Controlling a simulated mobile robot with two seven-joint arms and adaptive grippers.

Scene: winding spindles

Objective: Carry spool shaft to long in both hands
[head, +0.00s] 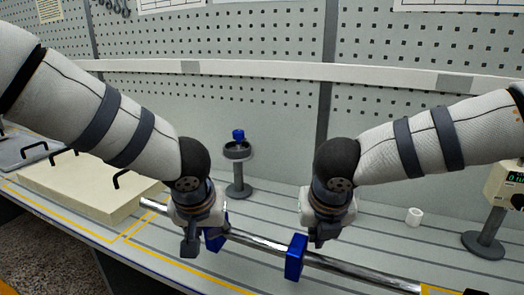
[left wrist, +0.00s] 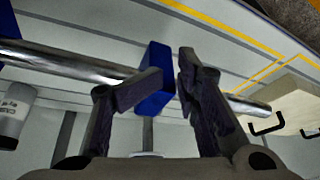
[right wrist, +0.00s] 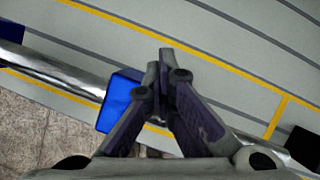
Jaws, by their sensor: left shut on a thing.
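The spool shaft (head: 262,243) is a long shiny rod with two blue blocks on it, running across the front of the bench. In the head view, the blocks are beside my left gripper (head: 204,240) and right gripper (head: 318,240). My left gripper is shut on the shaft next to one block (left wrist: 154,90); the rod shows on both sides of its fingers in the left wrist view. My right gripper (right wrist: 160,75) has its fingertips close together over the rod beside the other block (right wrist: 118,100). The fingers hide the contact there.
A grey stand with a dish and blue top (head: 238,165) is behind the shaft. A cream box with black handles (head: 85,185) is at left. A pegboard wall (head: 270,110) closes the back.

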